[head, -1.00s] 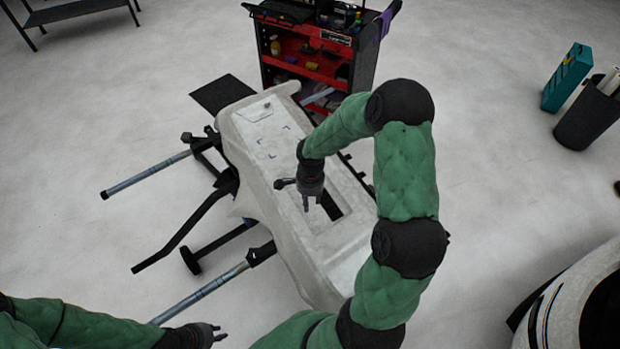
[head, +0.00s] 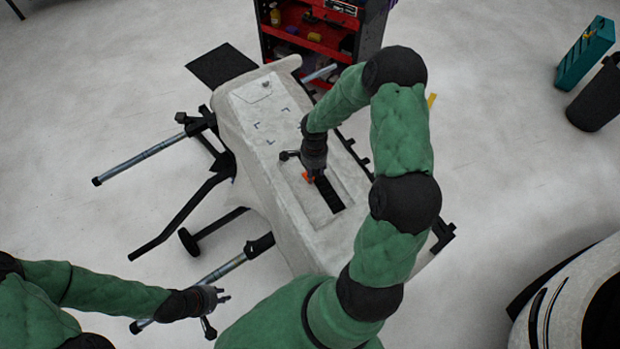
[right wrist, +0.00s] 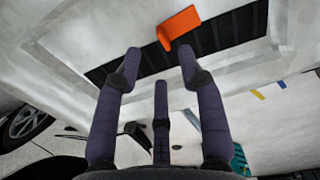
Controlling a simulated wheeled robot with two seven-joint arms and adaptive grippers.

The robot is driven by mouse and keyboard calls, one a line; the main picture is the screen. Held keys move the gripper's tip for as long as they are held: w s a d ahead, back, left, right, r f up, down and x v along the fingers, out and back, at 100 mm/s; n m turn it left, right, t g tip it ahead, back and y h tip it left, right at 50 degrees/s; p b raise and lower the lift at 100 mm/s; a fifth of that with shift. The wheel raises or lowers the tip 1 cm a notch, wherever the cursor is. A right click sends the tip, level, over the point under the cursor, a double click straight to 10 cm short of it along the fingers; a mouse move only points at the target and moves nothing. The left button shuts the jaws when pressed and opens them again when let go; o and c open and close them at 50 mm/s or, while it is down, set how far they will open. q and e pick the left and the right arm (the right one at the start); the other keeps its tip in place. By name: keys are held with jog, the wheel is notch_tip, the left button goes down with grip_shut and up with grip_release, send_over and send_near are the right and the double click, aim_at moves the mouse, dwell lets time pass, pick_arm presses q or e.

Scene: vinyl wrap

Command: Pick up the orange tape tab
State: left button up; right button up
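The orange tape tab (head: 306,176) is a small folded piece beside the black slot in the white panel (head: 275,110). In the right wrist view the tab (right wrist: 182,24) stands out over the dark slatted strip (right wrist: 225,30). My right gripper (head: 313,181) is over the panel, close to the tab and partly covering it in the head view. In the right wrist view its fingers (right wrist: 160,52) are apart with nothing between them, and the tab lies just beyond their tips. My left gripper (head: 222,298) is low at the left, away from the panel, with fingers apart and empty.
The panel rests on a stand with metal bars (head: 140,160) sticking out to the left. A red tool cart (head: 308,40) stands behind it. A dark bin (head: 598,95) and teal case (head: 585,55) are at right. Open floor surrounds the stand.

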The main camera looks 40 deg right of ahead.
jog(key=f, duration=0.5)
jog(key=shift+w+a+b, duration=0.1)
jog(key=shift+w+b, duration=0.1)
jog(key=shift+b, duration=0.1)
jog(key=c, duration=0.8)
grip_shut()
